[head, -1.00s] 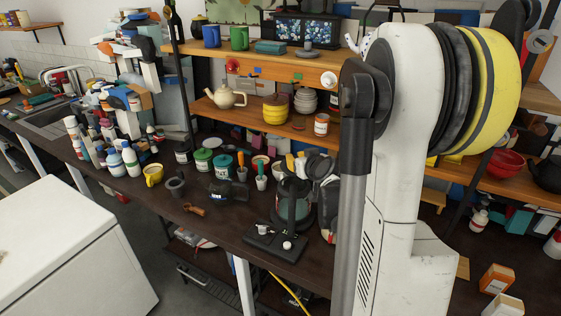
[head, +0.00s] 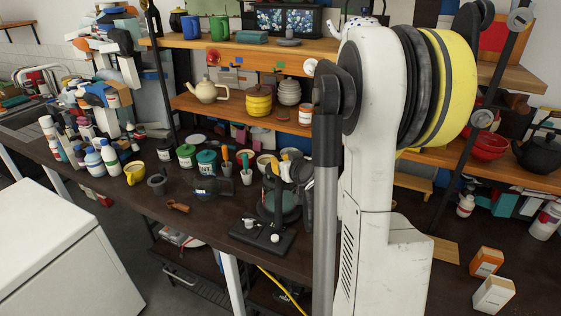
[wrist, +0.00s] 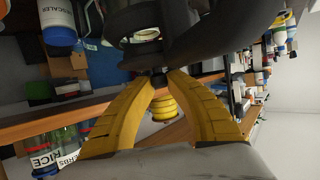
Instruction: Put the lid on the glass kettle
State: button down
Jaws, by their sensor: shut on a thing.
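My gripper (wrist: 158,82) shows in the wrist view as two yellow fingers closing to a point. The fingertips are shut on a small dark knob, which seems to belong to the lid (wrist: 215,45), a large dark rounded shape just beyond them. The lid's full outline is cut off by the top edge.
The workbench (head: 215,228) is cluttered with several jars and bottles, a yellow mug (head: 135,173) and a mortar (head: 157,185). Shelves behind hold a cream teapot (head: 207,92) and a yellow pot (head: 258,101). A white cabinet (head: 60,250) stands at front left.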

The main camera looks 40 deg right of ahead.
jog(key=shift+f, duration=0.2)
dwell(0.3)
jog(key=shift+f+b, duration=0.75)
jog(key=shift+b, duration=0.15)
jog(key=c, duration=1.3)
grip_release()
jog(key=shift+c, duration=0.2)
jog(key=v, duration=1.2)
